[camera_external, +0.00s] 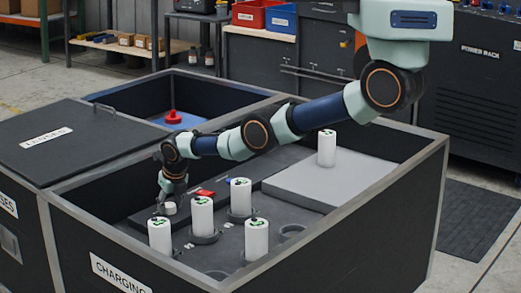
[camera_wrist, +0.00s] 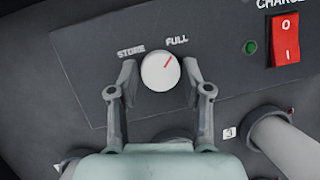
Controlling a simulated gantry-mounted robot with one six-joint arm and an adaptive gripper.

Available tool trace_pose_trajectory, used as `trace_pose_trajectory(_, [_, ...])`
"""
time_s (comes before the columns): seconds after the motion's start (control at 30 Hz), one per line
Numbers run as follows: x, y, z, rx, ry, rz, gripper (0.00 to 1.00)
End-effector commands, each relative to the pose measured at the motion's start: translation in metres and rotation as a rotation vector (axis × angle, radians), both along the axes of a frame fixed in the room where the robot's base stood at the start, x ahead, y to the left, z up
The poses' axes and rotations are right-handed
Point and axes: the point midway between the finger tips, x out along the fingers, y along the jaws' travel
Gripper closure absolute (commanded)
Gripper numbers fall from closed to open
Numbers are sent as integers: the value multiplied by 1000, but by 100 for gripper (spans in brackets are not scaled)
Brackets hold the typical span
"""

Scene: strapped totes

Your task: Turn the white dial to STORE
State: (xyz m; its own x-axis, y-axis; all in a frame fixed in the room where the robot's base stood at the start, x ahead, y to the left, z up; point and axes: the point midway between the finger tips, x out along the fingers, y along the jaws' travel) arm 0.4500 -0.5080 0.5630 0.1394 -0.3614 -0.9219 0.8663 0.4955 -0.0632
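The white dial (camera_wrist: 158,76) sits on a dark panel in the wrist view, and its red pointer line points up and right, toward the FULL label (camera_wrist: 177,41). The STORE label (camera_wrist: 131,51) is to the upper left of the dial. My gripper (camera_wrist: 160,70) is open, with one finger on each side of the dial and a narrow visible gap on both sides. In the external view my gripper (camera_external: 170,196) points down at the dial (camera_external: 170,208). Whether the fingers reach down around the dial's rim is hard to tell.
A red rocker switch (camera_wrist: 285,40) and a green light (camera_wrist: 251,47) are right of the dial. Several white cylinders stand nearby, one (camera_external: 202,216) close to my gripper. Tote walls (camera_external: 395,215) surround this area.

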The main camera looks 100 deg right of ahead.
Motion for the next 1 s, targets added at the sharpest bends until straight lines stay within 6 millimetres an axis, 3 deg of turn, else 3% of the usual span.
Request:
trace_pose_trajectory(0.03, [0,0,0,0,0,0,65])
trace_pose_trajectory(0.2, [0,0,0,0,0,0,93])
trace_pose_trajectory(0.5, [-2,0,0,2,1,127,93])
trace_pose_trajectory(0.77, [-1,0,-1,1,2,134,93])
trace_pose_trajectory(0.8, [-1,0,-1,0,1,133,52])
trace_pose_trajectory(0.9, [-1,0,-1,0,1,133,35])
trace_pose_trajectory(1.0, [-1,0,-1,0,1,133,33])
